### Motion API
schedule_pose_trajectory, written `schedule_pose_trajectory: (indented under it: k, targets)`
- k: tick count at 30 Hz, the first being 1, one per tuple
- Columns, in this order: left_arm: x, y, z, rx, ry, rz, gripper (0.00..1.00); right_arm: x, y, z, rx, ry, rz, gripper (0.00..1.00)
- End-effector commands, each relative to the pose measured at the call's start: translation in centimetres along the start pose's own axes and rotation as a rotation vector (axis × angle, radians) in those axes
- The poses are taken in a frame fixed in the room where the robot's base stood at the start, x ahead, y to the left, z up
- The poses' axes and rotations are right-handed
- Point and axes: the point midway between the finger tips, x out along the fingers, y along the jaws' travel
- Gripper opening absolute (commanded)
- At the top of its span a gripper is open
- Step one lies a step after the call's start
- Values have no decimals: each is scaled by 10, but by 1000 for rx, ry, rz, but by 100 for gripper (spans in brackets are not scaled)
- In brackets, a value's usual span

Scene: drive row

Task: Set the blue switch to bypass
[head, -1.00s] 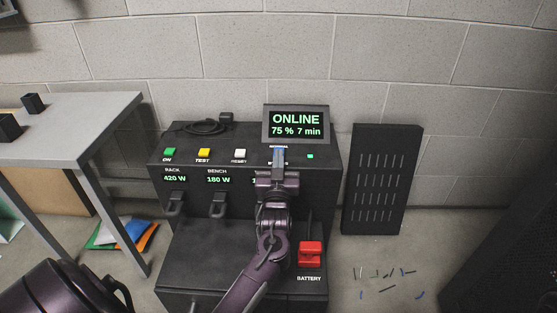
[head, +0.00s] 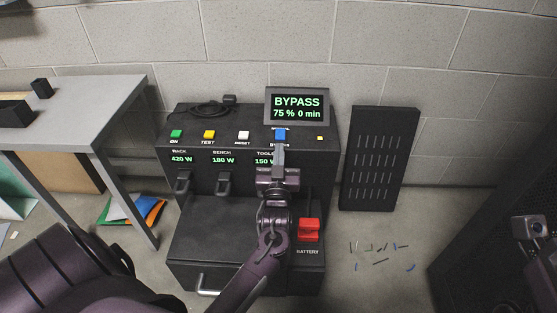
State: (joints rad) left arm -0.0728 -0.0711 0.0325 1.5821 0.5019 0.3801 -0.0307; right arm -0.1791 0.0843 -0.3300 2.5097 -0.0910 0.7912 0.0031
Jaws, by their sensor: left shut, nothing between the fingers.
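The blue switch (head: 280,134) sits on the top of the black power unit (head: 190,222), below the display (head: 297,107). The display reads BYPASS, 75 % and 0 min in green. A small light (head: 320,138) right of the switch is yellow. My left gripper (head: 279,150) is shut and empty, with its tips just in front of the switch on the near side. I cannot tell whether the tips touch it. The gripper partly hides the label under the switch.
Green (head: 176,134), yellow (head: 209,135) and white (head: 244,135) buttons stand left of the switch. A red battery connector (head: 309,229) is at the lower right of the unit. A grey table (head: 85,110) stands left; a black slotted panel (head: 379,160) leans on the wall right.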

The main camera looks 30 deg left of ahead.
Motion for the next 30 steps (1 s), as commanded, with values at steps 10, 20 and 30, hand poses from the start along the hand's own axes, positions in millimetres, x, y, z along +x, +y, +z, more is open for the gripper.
schedule_pose_trajectory:
  k: [10, 20, 30]
  targets:
    - [-36, 0, 6, -2, 1, -1, 0, 2, 1, 0, 2, -17, 8, 36]
    - [-37, 0, 6, -1, 2, 0, 0, 1, 1, 0, 2, -17, 8, 36]
    - [-32, 8, -14, -25, 46, 24, 0, 2, 2, 0, 2, -17, 10, 36]
